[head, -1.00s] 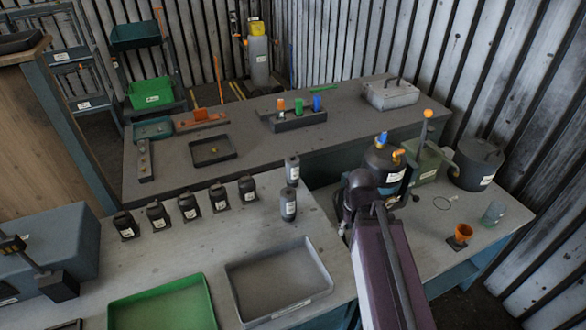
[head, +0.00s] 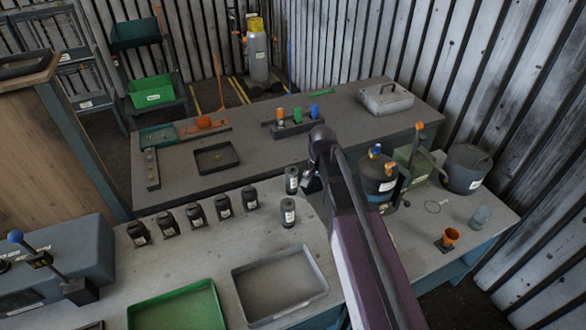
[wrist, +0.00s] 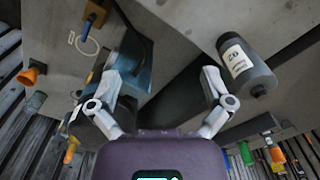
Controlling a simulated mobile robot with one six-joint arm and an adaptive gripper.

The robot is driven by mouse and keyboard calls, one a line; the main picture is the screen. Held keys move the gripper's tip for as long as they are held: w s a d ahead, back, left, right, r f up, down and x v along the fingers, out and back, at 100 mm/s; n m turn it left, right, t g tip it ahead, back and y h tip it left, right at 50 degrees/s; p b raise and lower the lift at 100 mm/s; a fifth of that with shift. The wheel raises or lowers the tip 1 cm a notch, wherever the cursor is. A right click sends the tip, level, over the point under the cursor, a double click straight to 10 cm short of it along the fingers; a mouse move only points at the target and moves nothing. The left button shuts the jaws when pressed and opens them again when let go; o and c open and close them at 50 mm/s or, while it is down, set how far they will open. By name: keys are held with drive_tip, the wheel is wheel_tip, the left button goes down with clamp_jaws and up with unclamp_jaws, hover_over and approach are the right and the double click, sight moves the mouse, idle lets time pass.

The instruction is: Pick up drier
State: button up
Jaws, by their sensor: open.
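Two grey cylinders with dark caps and white labels stand upright on the near bench; they look like driers. The rear drier (head: 291,180) is close to my gripper, and the front drier (head: 288,214) stands nearer the grey tray. In the wrist view one labelled drier (wrist: 246,66) lies to the right of my gripper (wrist: 161,68), outside the right finger. The fingers are spread apart with nothing between them. In the head view my arm hides most of the gripper.
Several small black labelled bottles (head: 195,215) stand in a row left of the driers. A grey tray (head: 280,287) and a green tray (head: 178,308) lie in front.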

sight(292, 167)
drive_tip(key=w+a+r+m+p, duration=0.1)
drive_tip(key=w+a+r+p, duration=0.1)
drive_tip(key=w, duration=0.1)
drive_tip(key=w+a+r+m+p, duration=0.2)
drive_tip(key=w+a+r, duration=0.1)
drive_tip(key=w+a+r+m+p, duration=0.1)
drive_tip(key=w+a+r+p, duration=0.2)
drive_tip(key=shift+w+r+m, duration=0.25)
drive_tip(key=shift+w+m, duration=0.05)
drive_tip(key=shift+w, duration=0.05)
drive_tip(key=shift+f, duration=0.15)
wheel_tip(292, 167, down, 8)
drive_tip(key=b, duration=0.8)
drive_tip(key=shift+f+b, duration=0.2)
drive_tip(key=shift+b, duration=0.2)
drive_tip(key=shift+a+f+b, duration=0.15)
drive_tip(key=shift+f+b, duration=2.45)
drive_tip(key=shift+c, duration=0.2)
drive_tip(key=c, duration=1.3)
